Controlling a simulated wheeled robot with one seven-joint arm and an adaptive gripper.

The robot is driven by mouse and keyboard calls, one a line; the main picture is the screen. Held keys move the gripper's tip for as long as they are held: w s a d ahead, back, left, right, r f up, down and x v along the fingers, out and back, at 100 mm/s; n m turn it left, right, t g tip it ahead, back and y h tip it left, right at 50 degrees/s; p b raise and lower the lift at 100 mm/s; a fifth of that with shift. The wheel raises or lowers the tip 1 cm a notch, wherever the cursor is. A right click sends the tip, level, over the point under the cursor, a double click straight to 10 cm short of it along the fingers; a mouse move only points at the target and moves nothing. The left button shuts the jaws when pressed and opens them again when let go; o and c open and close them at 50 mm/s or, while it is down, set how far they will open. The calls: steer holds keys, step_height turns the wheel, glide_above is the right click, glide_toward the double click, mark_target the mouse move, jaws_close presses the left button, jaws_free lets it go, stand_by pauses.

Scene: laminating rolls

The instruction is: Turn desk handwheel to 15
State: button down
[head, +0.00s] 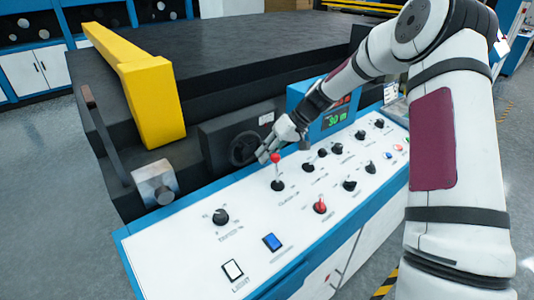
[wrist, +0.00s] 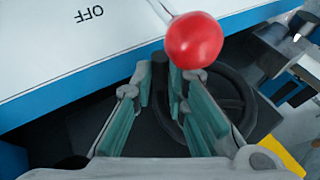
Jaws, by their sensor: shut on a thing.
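The black desk handwheel (head: 240,150) sits on a dark panel behind the white desk, left of the blue display box. In the wrist view its round rim and spokes (wrist: 238,98) show at right, partly behind my fingers. My gripper (head: 265,154) is at the wheel's right side; in the wrist view its teal-padded fingers (wrist: 158,80) are closed around a dark upright handle, which appears to belong to the wheel. The contact is partly hidden. The display (head: 335,118) shows green digits that look like 30, with red digits above, too small to read.
A red ball-topped lever (head: 276,159) stands right beside my gripper; its ball (wrist: 194,40) is close to the right finger. Several knobs and buttons cover the white desk (head: 190,250). A yellow bar (head: 150,100) rises at left.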

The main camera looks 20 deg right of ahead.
steer(key=c, duration=1.6)
jaws_free()
steer(key=v, duration=1.2)
steer(key=shift+d, duration=0.1)
